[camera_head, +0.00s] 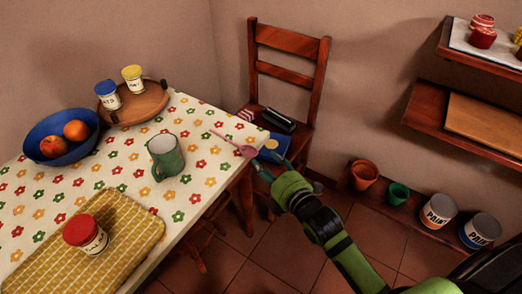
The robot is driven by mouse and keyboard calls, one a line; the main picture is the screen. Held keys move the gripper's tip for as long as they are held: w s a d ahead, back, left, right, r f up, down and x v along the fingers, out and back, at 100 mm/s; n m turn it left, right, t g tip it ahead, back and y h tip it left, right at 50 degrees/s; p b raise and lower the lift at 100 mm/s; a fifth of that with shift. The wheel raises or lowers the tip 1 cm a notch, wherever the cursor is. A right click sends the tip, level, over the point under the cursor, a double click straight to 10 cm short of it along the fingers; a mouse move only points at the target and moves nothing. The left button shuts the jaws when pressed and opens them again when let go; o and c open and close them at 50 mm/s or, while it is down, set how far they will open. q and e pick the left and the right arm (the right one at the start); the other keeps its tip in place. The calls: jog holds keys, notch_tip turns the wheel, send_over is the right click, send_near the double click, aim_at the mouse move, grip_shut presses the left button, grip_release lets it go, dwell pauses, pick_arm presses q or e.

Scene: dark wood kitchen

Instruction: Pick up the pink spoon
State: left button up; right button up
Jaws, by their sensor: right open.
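The pink spoon (235,144) lies on the flowered tablecloth near the table's right corner. Its thin handle points up and left, and its bowl is at the table edge. My right gripper (263,162) is open, just right of the spoon's bowl at the table edge, with my green arm coming from the lower right. The fingers are small and partly hidden, and I cannot tell whether they touch the spoon. My left gripper is not in view.
A green mug (166,158) stands left of the spoon. A wooden tray (146,103) with two jars, a blue fruit bowl (44,152) and a yellow cloth (140,227) with a red-lidded jar (84,234) share the table. A wooden chair (285,75) stands behind its corner.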

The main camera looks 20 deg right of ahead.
aim_at(254, 154)
jog(key=x, duration=0.3)
jog(key=f+x, duration=0.1)
jog(key=x, duration=0.3)
jog(key=shift+f, duration=0.25)
jog(key=shift+s, duration=0.1)
grip_shut()
